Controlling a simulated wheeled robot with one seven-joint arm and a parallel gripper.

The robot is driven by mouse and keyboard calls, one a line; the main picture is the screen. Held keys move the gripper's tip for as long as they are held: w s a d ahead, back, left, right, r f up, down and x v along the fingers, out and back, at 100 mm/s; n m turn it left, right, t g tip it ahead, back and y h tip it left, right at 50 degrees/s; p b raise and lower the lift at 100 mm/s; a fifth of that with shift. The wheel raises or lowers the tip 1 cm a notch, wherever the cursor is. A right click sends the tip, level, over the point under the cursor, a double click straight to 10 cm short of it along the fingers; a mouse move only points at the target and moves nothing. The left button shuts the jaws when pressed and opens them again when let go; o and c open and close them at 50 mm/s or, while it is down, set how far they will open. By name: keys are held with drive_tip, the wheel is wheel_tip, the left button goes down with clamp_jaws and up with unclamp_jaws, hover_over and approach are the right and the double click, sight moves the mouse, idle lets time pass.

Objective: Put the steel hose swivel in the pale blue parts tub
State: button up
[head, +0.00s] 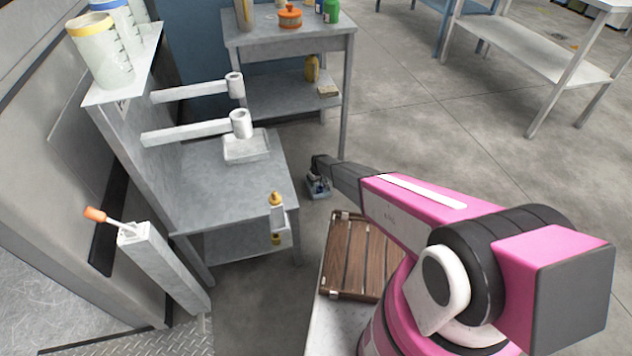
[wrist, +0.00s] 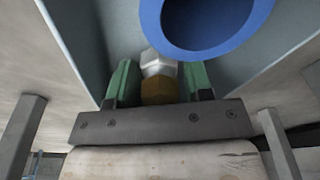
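The steel hose swivel (wrist: 158,64), a silver hex piece with a brass-coloured part, sits between the green finger pads of my gripper (wrist: 160,85) in the wrist view. The pads appear to touch both its sides. Pale blue-grey walls (wrist: 82,45) rise left and right of it, apparently those of the parts tub. The swivel cannot be made out there. Its depth relative to the tub floor is unclear.
A thick blue ring (wrist: 208,20) is close beyond the swivel in the wrist view. A grey bench (head: 225,185) with white posts and a white tray (head: 247,149) stands left. A wooden slatted crate (head: 345,262) is in front. A grey table (head: 290,45) stands behind.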

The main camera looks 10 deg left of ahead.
drive_tip(key=shift+r, duration=0.15)
wheel_tip(320, 180, up, 12)
drive_tip(key=s+d, duration=0.1)
drive_tip(key=s+d+r+m, duration=0.2)
drive_tip(key=s+d+r, duration=0.4)
drive_tip(key=d+r, duration=0.45)
drive_tip(key=s+d+r+m, duration=0.2)
drive_tip(key=s+d+r, duration=0.3)
drive_tip(key=d+r, duration=0.6)
drive_tip(key=s+d+r+m, duration=0.2)
drive_tip(key=s+d+r, duration=0.6)
drive_tip(key=s+r, duration=0.2)
drive_tip(key=s+d+r+m+g+h, duration=0.1)
drive_tip(key=s+d+r+m, duration=0.2)
drive_tip(key=s+d+r, duration=0.5)
wheel_tip(320, 180, up, 2)
drive_tip(key=s, duration=0.3)
drive_tip(key=shift+d+r+m, duration=0.2)
drive_tip(key=shift+d+m, duration=0.1)
